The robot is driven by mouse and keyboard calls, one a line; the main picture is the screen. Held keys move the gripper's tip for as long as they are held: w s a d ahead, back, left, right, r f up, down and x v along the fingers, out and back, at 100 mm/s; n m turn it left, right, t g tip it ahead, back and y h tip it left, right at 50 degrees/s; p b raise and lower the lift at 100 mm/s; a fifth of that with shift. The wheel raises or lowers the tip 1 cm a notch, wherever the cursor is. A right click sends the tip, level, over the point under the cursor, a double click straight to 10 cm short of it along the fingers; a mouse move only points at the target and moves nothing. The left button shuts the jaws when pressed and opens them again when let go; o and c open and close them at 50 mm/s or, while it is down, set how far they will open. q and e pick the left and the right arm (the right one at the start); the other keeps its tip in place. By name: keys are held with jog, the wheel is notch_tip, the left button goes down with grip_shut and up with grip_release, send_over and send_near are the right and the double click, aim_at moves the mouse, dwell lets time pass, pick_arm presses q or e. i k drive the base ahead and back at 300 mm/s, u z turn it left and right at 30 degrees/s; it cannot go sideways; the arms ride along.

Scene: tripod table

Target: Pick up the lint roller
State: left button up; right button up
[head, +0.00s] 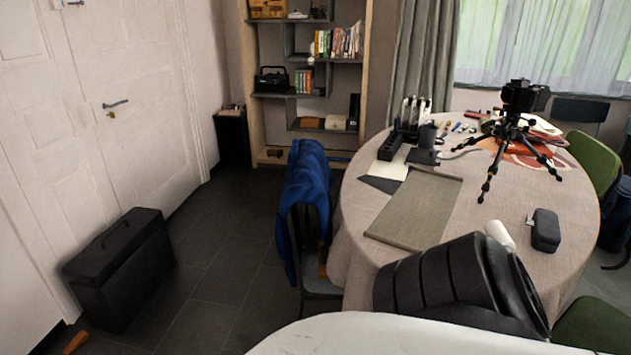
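A short white cylinder (499,234) shows on the round table (355,215) near its front right part, and it looks like the roll of the lint roller. A large black ribbed form stands in front of it and hides its lower part, so I cannot see a handle. Neither of my grippers shows in the head view, and nothing visible is touching the white cylinder.
A dark case (546,230) lies right of the white cylinder. A tripod (512,130) stands at the back right of the table. A grey-green mat (415,208) lies left. A chair with a blue jacket (305,195) stands at the left edge; a green chair (592,170) stands right.

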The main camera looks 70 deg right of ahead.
aim_at(495, 229)
jog(key=z, duration=1)
jog(key=i, duration=0.4)
jog(key=z, duration=1.65)
